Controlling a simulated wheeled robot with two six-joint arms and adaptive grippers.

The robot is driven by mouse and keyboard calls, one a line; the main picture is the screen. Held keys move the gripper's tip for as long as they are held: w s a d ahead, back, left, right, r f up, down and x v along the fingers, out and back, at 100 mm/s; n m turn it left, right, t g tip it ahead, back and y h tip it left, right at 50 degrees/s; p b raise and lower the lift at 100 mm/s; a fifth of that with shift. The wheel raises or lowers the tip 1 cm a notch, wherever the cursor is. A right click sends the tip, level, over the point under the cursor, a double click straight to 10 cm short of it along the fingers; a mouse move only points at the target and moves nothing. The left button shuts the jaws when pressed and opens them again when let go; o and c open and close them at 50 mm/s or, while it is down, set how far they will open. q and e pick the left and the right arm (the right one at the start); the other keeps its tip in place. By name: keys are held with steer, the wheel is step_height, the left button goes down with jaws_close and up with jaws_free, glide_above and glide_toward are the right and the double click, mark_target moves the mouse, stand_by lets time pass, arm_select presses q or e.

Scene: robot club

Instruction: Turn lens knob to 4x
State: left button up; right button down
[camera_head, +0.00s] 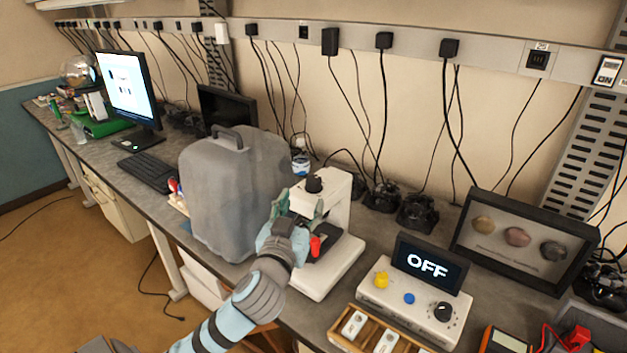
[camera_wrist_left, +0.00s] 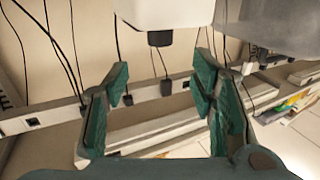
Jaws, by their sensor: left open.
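My left gripper (camera_head: 299,207) is at the microscope's head, just below and in front of the black knob, and partly hides the microscope. In the left wrist view, which is upside down, the green fingers (camera_wrist_left: 161,82) are spread apart with nothing between them. The white head (camera_wrist_left: 165,12) and black knob (camera_wrist_left: 159,38) lie beyond the fingertips. I cannot read any magnification marking. My right gripper is out of view.
A large grey case (camera_head: 228,190) stands close left of the microscope. A control box (camera_head: 408,306) with a display reading OFF (camera_head: 428,265) and a wooden tray (camera_head: 344,340) stand to the right. A framed rock display (camera_head: 524,240) and cables are behind.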

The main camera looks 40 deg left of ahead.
mark_target(315, 183)
arm_select(q)
steer(key=p+x, duration=0.1)
steer(key=x, duration=1)
steer(key=shift+w+a+f, duration=0.1)
steer(key=shift+w, duration=0.05)
steer(key=c, duration=1.1)
steer(key=shift+f+n+g+y+b, duration=0.15)
steer(key=shift+n+g+y+b, duration=0.2)
steer(key=shift+y+b, duration=0.2)
steer(key=shift+c, duration=0.2)
steer(key=n+g+y+b, duration=0.3)
steer(key=y+b, duration=0.1)
steer(key=shift+f+n+y, duration=0.15)
steer(key=shift+n+y, duration=0.1)
steer(key=shift+c, duration=0.2)
steer(key=shift+g, duration=0.25)
steer(key=shift+r, duration=0.2)
steer(key=o, duration=1.2)
